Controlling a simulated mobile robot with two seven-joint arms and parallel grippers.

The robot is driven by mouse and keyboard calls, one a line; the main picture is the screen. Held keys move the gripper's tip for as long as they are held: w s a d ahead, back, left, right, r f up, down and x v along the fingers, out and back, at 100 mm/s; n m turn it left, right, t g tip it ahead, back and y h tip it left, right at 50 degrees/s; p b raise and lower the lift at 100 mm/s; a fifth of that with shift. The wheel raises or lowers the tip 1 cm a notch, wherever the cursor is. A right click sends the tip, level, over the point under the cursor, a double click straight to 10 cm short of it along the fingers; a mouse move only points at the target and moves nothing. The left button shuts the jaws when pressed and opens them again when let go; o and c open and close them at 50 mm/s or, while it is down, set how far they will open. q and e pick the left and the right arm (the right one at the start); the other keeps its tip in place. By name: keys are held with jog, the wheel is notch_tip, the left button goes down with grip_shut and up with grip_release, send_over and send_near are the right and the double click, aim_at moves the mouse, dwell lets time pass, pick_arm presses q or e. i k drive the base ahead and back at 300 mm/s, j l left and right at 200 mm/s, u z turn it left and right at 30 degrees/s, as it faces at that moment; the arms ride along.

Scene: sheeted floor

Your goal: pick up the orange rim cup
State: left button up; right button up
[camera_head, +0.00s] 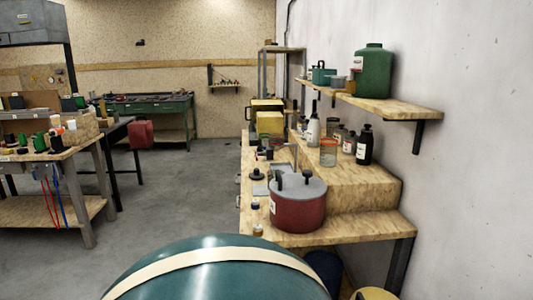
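A clear glass jar or cup (328,153) with a reddish-orange rim stands upright on the raised part of the wooden workbench (362,190), behind the dark red pot. Small pale and orange cup-like things (56,122) also stand on the left table, too small to tell apart. Neither of my grippers is in view.
A dark red pot (298,208) with a grey lid stands at the bench's near end. Dark bottles (364,146) stand right of the jar. A shelf (400,108) with a green canister (372,72) overhangs. Grey floor (165,205) is clear between bench and left table (65,155).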

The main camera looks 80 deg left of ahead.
aim_at(329, 147)
jog(key=u, duration=1.8)
